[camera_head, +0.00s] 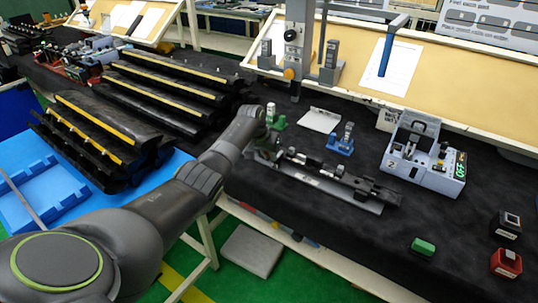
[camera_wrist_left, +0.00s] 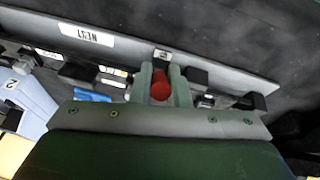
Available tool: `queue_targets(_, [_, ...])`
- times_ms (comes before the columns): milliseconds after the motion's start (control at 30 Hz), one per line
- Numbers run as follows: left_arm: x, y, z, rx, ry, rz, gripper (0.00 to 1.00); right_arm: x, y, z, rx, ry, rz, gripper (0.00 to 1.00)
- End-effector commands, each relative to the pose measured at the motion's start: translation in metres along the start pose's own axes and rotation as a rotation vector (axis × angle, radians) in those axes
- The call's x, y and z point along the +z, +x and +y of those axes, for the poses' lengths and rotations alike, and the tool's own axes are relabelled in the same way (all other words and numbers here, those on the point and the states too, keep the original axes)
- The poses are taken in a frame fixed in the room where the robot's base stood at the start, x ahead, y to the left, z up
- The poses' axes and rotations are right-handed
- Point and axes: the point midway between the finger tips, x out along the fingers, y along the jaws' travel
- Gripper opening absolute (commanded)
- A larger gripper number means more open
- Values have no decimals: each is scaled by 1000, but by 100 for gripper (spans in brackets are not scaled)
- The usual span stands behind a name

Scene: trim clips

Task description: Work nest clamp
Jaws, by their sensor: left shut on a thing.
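The nest (camera_head: 335,182) is a long dark fixture on a grey base plate, lying on the black table in front of my left arm. In the left wrist view its plate (camera_wrist_left: 215,75) carries a white label reading NEST, seen upside down. My left gripper (camera_head: 272,155) is at the nest's left end. In the left wrist view its two grey-green fingers (camera_wrist_left: 160,82) are shut on the red-ended clamp handle (camera_wrist_left: 160,88). The rest of the clamp is hidden by the fingers and the gripper body. My right gripper is not in view.
A grey box marked OFF (camera_head: 425,160) stands right of the nest. Blue (camera_head: 342,140) and green (camera_head: 275,118) holders stand behind it. A green block (camera_head: 423,246) and a red block (camera_head: 506,263) lie at the right front. Black trim parts (camera_head: 165,90) are stacked at left.

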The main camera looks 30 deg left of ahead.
Motion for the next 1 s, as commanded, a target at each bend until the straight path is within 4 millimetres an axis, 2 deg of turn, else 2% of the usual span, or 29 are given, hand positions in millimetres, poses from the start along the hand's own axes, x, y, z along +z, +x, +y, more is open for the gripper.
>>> queue_targets(567, [-1,-1,0,-5,-1,-23,0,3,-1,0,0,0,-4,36])
queue_targets(600, [-1,-1,0,-5,-1,-23,18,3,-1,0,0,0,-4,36])
queue_targets(733, [0,-1,0,-5,-1,-23,35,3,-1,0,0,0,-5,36])
queue_targets(1000, [0,-1,0,-5,-1,-23,37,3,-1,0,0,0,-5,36])
